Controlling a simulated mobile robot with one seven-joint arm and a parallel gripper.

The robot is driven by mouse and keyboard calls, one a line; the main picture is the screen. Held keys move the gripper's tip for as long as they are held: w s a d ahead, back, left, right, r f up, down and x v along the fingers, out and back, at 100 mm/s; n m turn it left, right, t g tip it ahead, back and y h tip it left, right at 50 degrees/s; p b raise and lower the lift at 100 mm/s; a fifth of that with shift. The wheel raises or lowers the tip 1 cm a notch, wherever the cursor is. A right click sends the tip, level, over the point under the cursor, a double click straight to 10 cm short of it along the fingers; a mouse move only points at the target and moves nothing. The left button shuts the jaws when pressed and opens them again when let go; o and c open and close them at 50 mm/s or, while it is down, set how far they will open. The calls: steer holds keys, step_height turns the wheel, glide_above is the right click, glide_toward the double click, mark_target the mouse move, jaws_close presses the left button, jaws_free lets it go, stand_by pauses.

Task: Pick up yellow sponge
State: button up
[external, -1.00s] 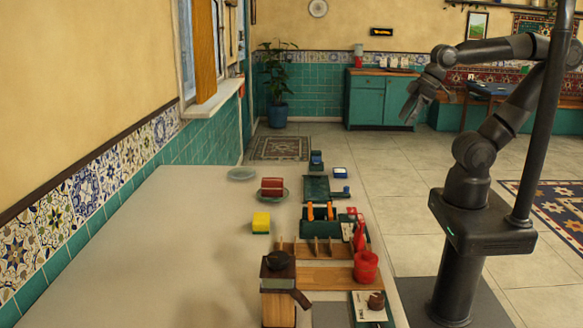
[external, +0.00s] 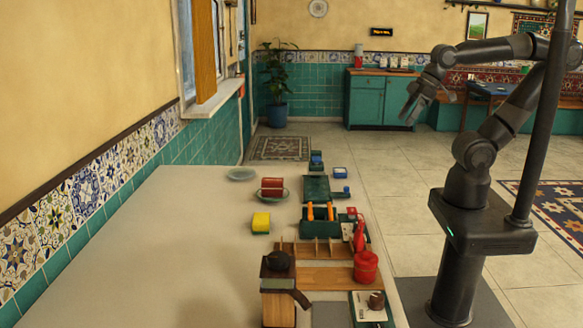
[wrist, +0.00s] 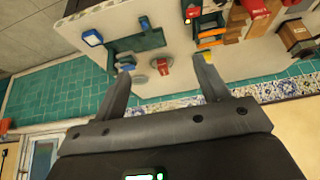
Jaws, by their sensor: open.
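The yellow sponge (external: 261,221), with a green underside, lies on the pale counter, left of the green caddy. In the wrist view a small yellow patch (wrist: 209,57), likely the sponge, shows by the right fingertip, which hides part of it. My gripper (external: 421,104) is raised over the floor, to the right of and far from the counter, open and empty. In the wrist view its fingers (wrist: 163,64) are spread wide with nothing between them but distant counter things.
The counter (external: 190,240) left of the sponge is clear, up to the tiled wall.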

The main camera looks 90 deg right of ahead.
steer(key=o, duration=0.5)
steer(key=g, duration=0.1)
glide_above(261, 218)
steer(key=s, duration=0.2)
steer(key=shift+n, duration=0.3)
steer(key=f, duration=2.2)
steer(key=shift+w+d+f, duration=0.2)
steer(key=shift+d, duration=0.1)
steer(key=shift+s+x, duration=0.2)
steer(key=shift+x, duration=1.4)
steer(key=shift+s+x, duration=0.25)
steer(key=shift+x, duration=1.3)
